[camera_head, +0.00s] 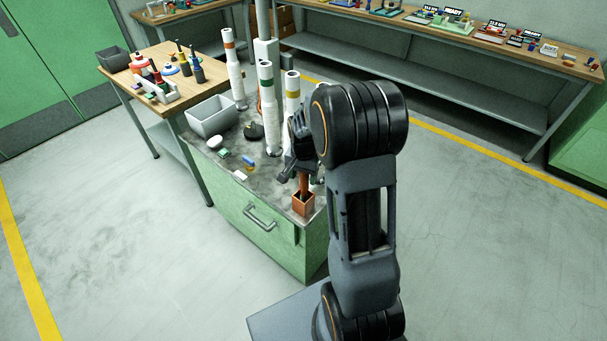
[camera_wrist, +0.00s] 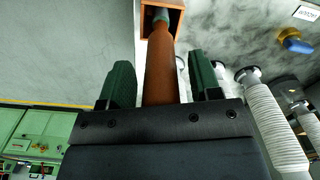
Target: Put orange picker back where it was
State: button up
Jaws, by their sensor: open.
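The orange picker (camera_head: 304,182) stands roughly upright with its lower end in a small square orange-brown holder (camera_head: 303,206) at the front right corner of the green cabinet's top. In the wrist view the picker (camera_wrist: 160,75) runs between my two dark green fingers, its grey-green end inside the holder (camera_wrist: 147,28). My gripper (camera_head: 297,172) is open around the picker, also in the wrist view (camera_wrist: 162,85), with a gap visible on both sides. My arm hides part of the cabinet top on the right.
Several tall white rolls (camera_head: 268,112) stand behind the holder. A grey bin (camera_head: 211,117) and small items, including a blue and yellow piece (camera_head: 248,160), lie to the left. A wooden table (camera_head: 118,72) with bottles adjoins. The floor in front is clear.

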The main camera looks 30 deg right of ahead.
jog(key=shift+r, duration=0.15)
notch_tip(320, 180, up, 11)
jog(key=shift+r+b, duration=0.1)
jog(key=shift+b, duration=0.2)
jog(key=shift+s+a+r, duration=0.1)
jog(key=shift+r, duration=0.25)
jog(key=s+a+r+n+t, duration=0.1)
jog(key=s+a+n, duration=0.3)
jog(key=s, duration=0.4)
jog(key=s+a+r+n+t, duration=0.1)
jog(key=s+a+n+t, duration=0.2)
jog(key=s+a+n, duration=0.2)
jog(key=shift+s+r, duration=0.4)
jog(key=shift+s, duration=1)
